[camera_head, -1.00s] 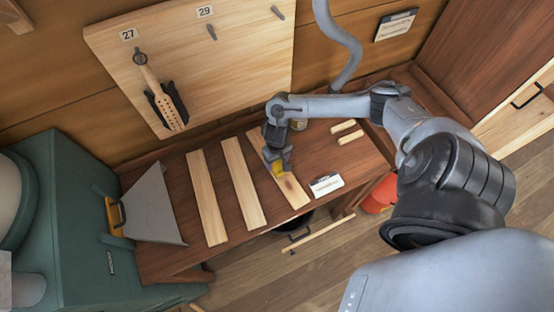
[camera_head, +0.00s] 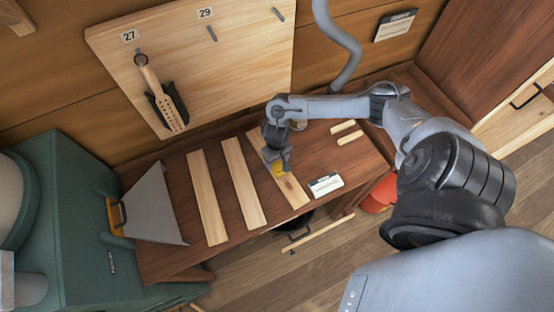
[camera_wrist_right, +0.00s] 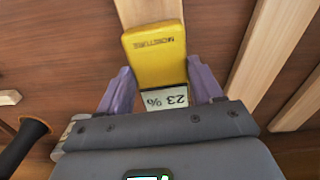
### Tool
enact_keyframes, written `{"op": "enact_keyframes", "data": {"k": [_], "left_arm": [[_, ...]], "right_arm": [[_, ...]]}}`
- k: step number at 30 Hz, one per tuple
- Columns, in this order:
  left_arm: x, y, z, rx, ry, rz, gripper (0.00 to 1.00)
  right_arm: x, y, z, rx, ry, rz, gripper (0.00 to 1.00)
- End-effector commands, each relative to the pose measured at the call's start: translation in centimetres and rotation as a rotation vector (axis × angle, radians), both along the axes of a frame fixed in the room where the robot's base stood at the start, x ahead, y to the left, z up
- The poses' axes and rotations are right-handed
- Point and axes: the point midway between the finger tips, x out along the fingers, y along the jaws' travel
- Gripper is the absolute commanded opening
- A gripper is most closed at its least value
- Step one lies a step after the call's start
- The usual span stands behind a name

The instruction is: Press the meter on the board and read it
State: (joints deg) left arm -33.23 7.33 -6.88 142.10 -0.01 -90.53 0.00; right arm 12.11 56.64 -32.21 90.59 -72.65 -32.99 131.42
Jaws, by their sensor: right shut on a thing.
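My right gripper (camera_head: 278,164) is shut on the yellow moisture meter (camera_head: 278,168), over the rightmost of three pale boards (camera_head: 292,190) on the bench. In the right wrist view the meter (camera_wrist_right: 157,55) sits between the purple fingers of the gripper (camera_wrist_right: 161,92). Its small display (camera_wrist_right: 164,98) appears upside down and reads 23 %. Part of a pale board (camera_wrist_right: 148,10) shows beyond the meter's far end. Whether the meter's tip touches the board is hidden. My left gripper is in neither view.
A white card (camera_head: 326,185) lies right of the boards, with two short wood strips (camera_head: 346,133) behind. A grey sheet-like piece (camera_head: 155,208) and a green cabinet (camera_head: 85,220) stand at left. A peg panel (camera_head: 225,70) with a hanging brush-like tool (camera_head: 165,95) is behind.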

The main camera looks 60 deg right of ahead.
Motion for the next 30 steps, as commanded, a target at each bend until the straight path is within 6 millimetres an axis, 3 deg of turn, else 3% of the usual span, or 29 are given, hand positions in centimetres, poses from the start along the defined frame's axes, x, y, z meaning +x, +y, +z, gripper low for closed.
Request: {"op": "enact_keyframes", "data": {"k": [30], "left_arm": [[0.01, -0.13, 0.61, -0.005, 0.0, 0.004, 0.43]], "right_arm": [[-0.1, -0.02, -0.16, -0.001, 0.002, -0.001, 0.3]]}}
